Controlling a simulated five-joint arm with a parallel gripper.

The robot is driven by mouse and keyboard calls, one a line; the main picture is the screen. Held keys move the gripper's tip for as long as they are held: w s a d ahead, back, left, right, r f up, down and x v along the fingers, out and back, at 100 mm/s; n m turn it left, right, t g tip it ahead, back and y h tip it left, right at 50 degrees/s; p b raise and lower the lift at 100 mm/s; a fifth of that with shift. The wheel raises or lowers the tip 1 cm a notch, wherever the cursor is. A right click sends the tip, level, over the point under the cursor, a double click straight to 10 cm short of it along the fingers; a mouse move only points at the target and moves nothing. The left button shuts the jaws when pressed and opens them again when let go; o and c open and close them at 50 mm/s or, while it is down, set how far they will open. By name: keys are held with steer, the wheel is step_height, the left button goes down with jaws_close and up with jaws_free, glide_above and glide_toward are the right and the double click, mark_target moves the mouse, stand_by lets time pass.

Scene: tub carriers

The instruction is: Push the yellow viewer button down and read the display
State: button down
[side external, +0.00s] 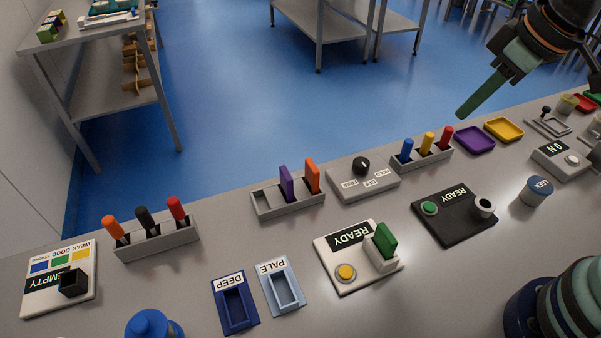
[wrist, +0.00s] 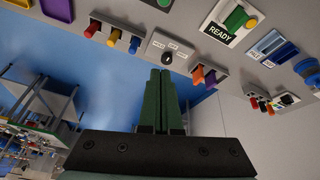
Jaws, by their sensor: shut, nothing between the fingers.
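The yellow button (side external: 346,272) sits on a white viewer box (side external: 334,283) at the front middle of the bench. The box's display (side external: 352,236) reads READY, upside down in the side view. A green piece (side external: 384,240) stands upright in a white holder on the same box. In the wrist view the yellow button (wrist: 251,23) shows near the top right, by the display (wrist: 219,31), which also reads READY. My gripper (side external: 468,108) has green fingers, shut and empty, raised over the bench's far edge, well away from the button. It also shows in the wrist view (wrist: 160,75).
A black box (side external: 455,215) with a green button also reads READY. Left of the viewer lie a pale tray (side external: 281,286) and a deep blue tray (side external: 235,303). Behind stand a rack (side external: 288,203) with purple and orange pieces and a dial box (side external: 362,182).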

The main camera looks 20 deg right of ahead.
steer(key=a+f+n+g, duration=0.3)
steer(key=a+n, duration=0.4)
steer(key=a, duration=0.5)
steer(key=n+g+h, duration=0.1)
steer(key=n+g, duration=0.1)
steer(key=n, duration=0.5)
glide_above(345, 271)
steer(key=f, duration=0.5)
steer(key=shift+a, duration=0.25)
steer(key=shift+w, duration=0.1)
steer(key=f, duration=1.4)
steer(key=shift+d, duration=0.2)
